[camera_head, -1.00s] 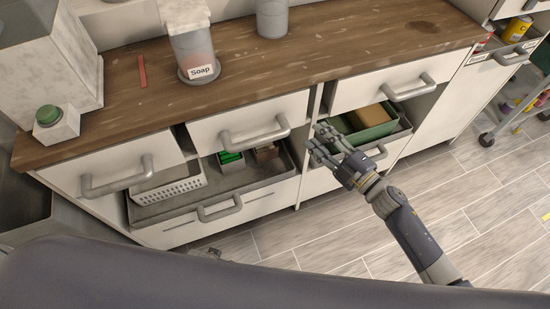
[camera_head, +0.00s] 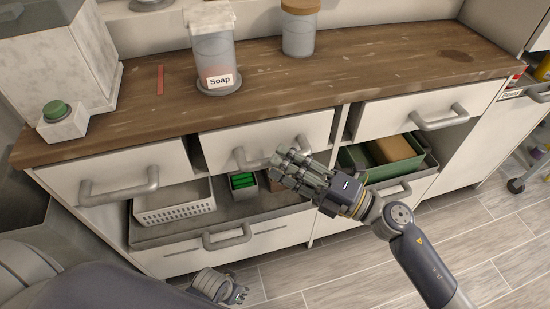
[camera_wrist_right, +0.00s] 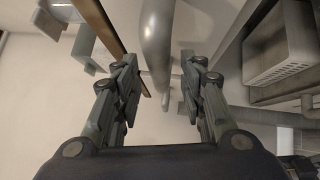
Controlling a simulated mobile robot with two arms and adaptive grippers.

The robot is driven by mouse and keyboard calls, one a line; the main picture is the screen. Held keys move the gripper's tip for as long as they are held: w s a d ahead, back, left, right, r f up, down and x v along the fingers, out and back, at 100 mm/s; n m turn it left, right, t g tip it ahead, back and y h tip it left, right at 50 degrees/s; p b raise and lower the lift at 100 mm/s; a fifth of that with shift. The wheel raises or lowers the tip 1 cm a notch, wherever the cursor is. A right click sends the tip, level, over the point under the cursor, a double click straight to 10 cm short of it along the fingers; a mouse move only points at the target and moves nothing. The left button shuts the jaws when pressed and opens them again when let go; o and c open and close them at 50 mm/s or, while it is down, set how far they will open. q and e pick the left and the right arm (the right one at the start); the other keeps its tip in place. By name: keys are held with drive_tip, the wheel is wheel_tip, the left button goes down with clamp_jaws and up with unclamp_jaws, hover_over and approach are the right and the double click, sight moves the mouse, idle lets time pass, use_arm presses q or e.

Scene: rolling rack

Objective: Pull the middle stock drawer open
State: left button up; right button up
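The middle stock drawer (camera_head: 228,142) has a white front in the upper row under the wooden counter. Its grey bar handle (camera_head: 240,157) is partly hidden by my right gripper (camera_head: 284,168), which is in front of the handle's right part. In the right wrist view, my right gripper (camera_wrist_right: 158,85) has its two fingers spread apart. The grey handle bar (camera_wrist_right: 157,38) shows in the gap between them, and contact cannot be made out. My left gripper (camera_head: 238,294) is low in the head view, away from the drawers; its finger opening is unclear.
Upper drawers with bar handles flank it on the left (camera_head: 75,180) and right (camera_head: 385,118). Below, a pulled-out lower drawer (camera_head: 165,236) holds a white basket (camera_head: 175,210) and a green item. A green bin (camera_head: 352,160) sits lower right. Soap (camera_head: 214,60) stands on the counter.

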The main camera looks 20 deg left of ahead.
drive_tip(key=shift+x, duration=1.4)
clamp_jaws()
drive_tip(key=shift+s+d+f, duration=0.1)
drive_tip(key=shift+d, duration=0.05)
